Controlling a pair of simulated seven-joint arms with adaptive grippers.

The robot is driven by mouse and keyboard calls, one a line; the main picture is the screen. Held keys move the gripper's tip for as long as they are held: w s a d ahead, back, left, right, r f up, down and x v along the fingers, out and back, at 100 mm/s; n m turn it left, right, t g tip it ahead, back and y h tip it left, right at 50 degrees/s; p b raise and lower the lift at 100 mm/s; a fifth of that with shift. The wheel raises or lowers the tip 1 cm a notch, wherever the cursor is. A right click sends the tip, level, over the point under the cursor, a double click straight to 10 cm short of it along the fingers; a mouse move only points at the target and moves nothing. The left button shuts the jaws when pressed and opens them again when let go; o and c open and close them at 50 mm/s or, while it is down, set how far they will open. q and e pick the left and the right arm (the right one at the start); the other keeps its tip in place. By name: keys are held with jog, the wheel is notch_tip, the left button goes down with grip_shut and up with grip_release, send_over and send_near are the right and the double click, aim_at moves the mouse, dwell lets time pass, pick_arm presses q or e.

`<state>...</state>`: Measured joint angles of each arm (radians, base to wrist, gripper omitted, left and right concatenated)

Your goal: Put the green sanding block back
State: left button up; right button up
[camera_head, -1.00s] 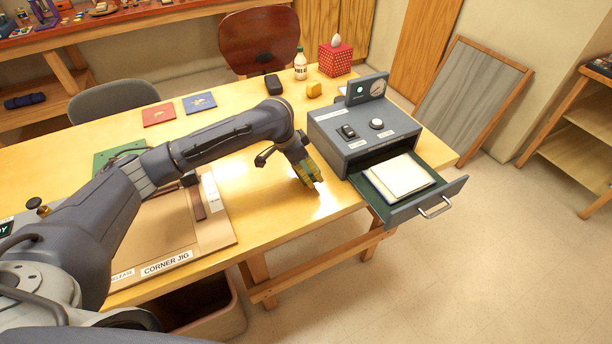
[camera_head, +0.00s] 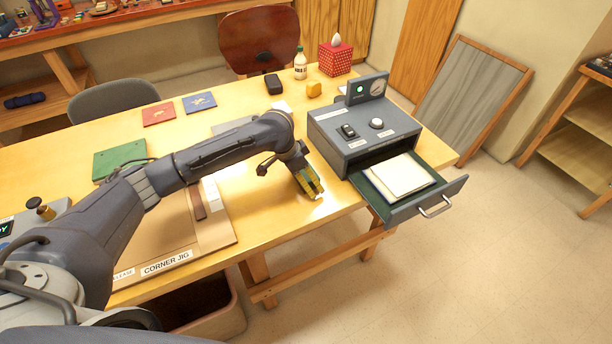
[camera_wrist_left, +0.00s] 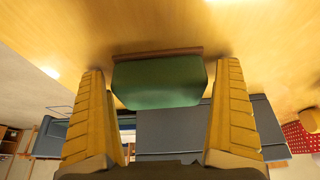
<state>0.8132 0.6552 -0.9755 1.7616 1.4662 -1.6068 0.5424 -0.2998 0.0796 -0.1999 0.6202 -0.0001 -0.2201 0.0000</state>
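The green sanding block (camera_wrist_left: 160,82), with a brown strip along its table side, shows in the left wrist view. It sits at the table surface between the yellow fingertips of my left gripper (camera_wrist_left: 164,72). The fingers stand apart on either side, with narrow gaps to the block visible. In the head view my left gripper (camera_head: 309,183) points down at the table, left of the grey machine with the open drawer, and the block cannot be made out there. My right gripper is not in view.
The grey machine (camera_head: 365,133) has its drawer (camera_head: 428,200) pulled out, with pale sheets (camera_head: 401,175) inside. The corner jig board (camera_head: 180,243) lies left of the gripper. A green square (camera_head: 119,159), a red square (camera_head: 158,114) and a blue square (camera_head: 199,102) lie farther back.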

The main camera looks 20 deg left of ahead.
pick_arm(q)
jog(key=v, duration=1.2)
jog(key=shift+r, duration=0.15)
dwell(0.3)
